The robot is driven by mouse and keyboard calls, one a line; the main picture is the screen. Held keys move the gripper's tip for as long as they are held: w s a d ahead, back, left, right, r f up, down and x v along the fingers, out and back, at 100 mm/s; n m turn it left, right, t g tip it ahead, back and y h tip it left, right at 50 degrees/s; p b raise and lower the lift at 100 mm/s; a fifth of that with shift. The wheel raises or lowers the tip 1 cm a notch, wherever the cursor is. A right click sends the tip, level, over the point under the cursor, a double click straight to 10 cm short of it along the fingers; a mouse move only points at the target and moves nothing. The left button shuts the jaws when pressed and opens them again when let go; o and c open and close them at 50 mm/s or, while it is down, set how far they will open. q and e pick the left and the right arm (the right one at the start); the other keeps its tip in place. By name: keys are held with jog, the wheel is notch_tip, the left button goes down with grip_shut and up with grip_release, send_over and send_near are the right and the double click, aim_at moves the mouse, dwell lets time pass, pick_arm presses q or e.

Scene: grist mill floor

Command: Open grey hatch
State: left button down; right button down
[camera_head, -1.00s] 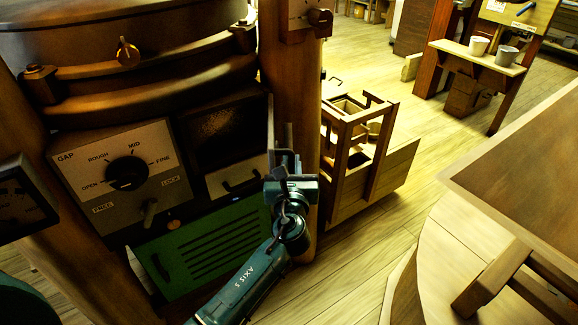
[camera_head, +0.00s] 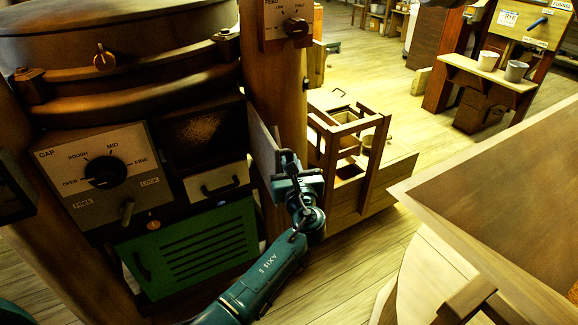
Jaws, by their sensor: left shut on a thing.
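The grey hatch (camera_head: 263,146) stands swung out from the mill front, at the right side of a dark opening (camera_head: 207,138) with speckled brownish matter inside. I see the hatch at a steep slant. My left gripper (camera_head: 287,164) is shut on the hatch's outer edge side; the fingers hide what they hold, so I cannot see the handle. The teal left arm reaches up from the bottom of the view. My right gripper is not in view.
Left of the opening is a dial panel (camera_head: 78,193). Below are a pale drawer (camera_head: 217,181) and a green slotted panel (camera_head: 160,262). A wooden post (camera_head: 276,75) stands behind the hatch, a wooden frame (camera_head: 382,150) to the right. A table (camera_head: 500,180) fills the right side.

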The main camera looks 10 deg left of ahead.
pick_arm(q)
jog(key=shift+w+d, duration=0.2)
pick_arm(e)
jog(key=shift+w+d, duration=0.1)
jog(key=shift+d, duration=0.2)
pick_arm(q)
jog(key=c, duration=1.8)
grip_release()
